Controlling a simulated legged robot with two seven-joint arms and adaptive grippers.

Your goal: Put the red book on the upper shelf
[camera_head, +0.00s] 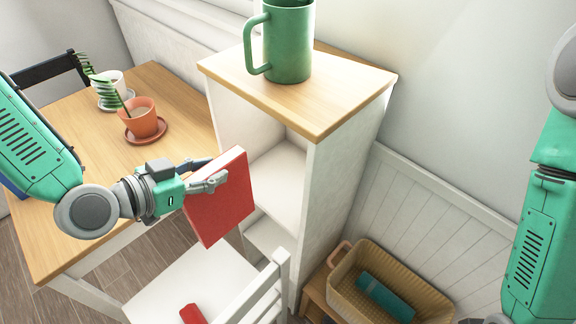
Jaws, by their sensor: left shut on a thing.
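The red book (220,200) is upright and slightly tilted, held in my left gripper (215,174). The gripper is shut on the book's left side. The book is in front of the open side of a white shelf unit (330,190) with a wooden top, and it overlaps the unit's left edge in the picture. An upper shelf (282,180) shows inside the unit, with a lower compartment (268,238) below it. The visible part of the upper shelf is bare; the book hides some of it. My right arm is at the right edge, but its gripper is out of view.
A green mug (287,45) stands on the unit's top. A wooden table (80,190) at left bears potted plants, one in a terracotta pot (141,120). A white chair (170,285) with a red object (192,314) is below the book. A basket (425,296) holds a teal object (385,297).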

